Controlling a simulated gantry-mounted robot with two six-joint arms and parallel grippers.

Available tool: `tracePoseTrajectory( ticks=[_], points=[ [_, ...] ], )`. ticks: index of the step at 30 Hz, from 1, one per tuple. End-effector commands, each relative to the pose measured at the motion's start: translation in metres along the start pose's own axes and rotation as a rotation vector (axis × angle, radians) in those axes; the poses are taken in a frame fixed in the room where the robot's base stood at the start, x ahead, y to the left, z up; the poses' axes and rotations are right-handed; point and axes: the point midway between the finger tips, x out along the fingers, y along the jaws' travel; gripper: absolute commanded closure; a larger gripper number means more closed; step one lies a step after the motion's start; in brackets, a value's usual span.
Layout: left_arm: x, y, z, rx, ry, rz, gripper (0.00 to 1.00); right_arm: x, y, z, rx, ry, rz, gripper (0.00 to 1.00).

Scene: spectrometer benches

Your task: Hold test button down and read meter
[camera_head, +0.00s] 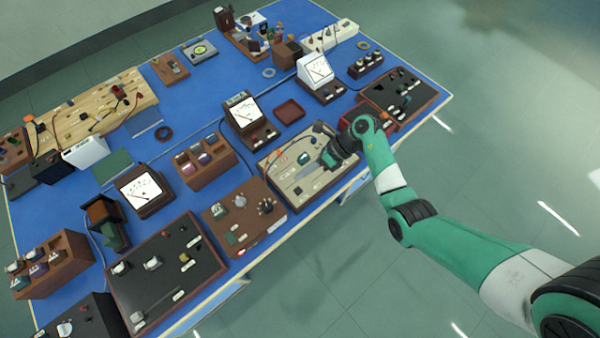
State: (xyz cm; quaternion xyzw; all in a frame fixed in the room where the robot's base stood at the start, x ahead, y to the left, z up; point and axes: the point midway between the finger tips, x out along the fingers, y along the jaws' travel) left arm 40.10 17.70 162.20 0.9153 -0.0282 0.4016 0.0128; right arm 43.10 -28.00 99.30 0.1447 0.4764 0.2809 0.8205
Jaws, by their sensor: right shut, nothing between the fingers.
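My right gripper (326,159) is shut and empty. Its fingertips are over a beige-topped panel (292,189) at the bench's near edge, close to small parts on it. I cannot tell whether they touch anything. The test button cannot be made out; the gripper may cover part of the panel. Three meters with white dials stand on the bench: one behind the panel (245,112), one at the back right (318,72) and one at the left (140,189). Their needles are too small to read. My left gripper is not in view.
A brown panel with knobs (243,217) sits just left of the beige one. Black-topped panels stand at the front left (167,268) and far right (398,95). A small red tray (289,111) lies behind. Blue mat (215,85) is bare around the back middle.

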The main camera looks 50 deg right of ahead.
Motion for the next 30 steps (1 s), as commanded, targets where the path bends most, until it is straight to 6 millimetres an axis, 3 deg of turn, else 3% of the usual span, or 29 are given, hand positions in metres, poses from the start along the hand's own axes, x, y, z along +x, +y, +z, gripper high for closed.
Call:
tracePoseTrajectory(
  ticks=[14,30],
  points=[
    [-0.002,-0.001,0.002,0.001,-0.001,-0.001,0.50,0.000,-0.003,-0.001,0.004,-0.006,-0.003,1.00],
    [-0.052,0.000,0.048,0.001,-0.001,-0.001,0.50,0.048,-0.038,-0.035,0.004,-0.006,-0.003,1.00]
  ],
)
